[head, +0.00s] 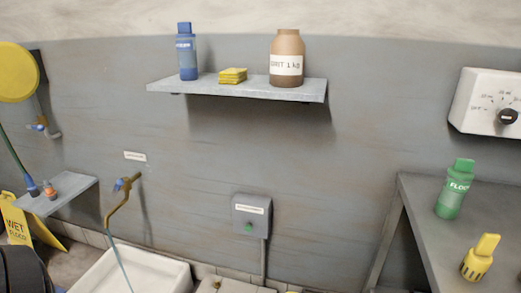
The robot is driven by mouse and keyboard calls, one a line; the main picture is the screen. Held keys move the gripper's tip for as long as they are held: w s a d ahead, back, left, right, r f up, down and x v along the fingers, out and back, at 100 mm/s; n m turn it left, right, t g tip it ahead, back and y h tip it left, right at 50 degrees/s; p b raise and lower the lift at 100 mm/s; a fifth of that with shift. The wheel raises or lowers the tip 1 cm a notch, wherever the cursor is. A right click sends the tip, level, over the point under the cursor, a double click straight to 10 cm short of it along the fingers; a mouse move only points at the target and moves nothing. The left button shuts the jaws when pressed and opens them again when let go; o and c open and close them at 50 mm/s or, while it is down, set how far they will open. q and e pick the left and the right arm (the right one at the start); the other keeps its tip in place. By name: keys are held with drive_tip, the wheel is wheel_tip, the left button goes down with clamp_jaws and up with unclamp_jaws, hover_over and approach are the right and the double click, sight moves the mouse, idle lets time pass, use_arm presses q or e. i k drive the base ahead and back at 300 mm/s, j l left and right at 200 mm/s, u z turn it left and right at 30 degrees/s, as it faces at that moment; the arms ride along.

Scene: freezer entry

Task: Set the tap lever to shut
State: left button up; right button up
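A brass tap (117,209) comes out of the grey wall above a white sink (140,272). Its small blue lever (122,184) is at the top of the tap, on the left side of the wall joint. A thin pale blue stream (120,255) runs from the spout down toward the sink, so the tap looks open. A second fitting with a blue lever (38,127) is on the wall at the far left, below a round yellow disc (17,72). Neither of my grippers is in view.
A wall shelf (240,90) holds a blue bottle (187,55), yellow sponges (233,75) and a brown jar (287,50). A grey switch box (251,222) is right of the sink. A table (420,205) with bottles stands right. A yellow wet-floor sign (15,222) stands lower left.

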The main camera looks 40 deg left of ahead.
sight(118, 187)
drive_tip(key=u, duration=2.3)
drive_tip(key=i+j, duration=0.45)
drive_tip(key=i+j+z, duration=0.1)
drive_tip(key=i+j, duration=0.35)
drive_tip(key=j, duration=0.15)
drive_tip(key=i+j, duration=0.4)
drive_tip(key=i+j+z, duration=0.1)
drive_tip(key=i+j, duration=0.3)
drive_tip(key=j, duration=0.25)
drive_tip(key=i+j, duration=0.4)
drive_tip(key=j, duration=0.2)
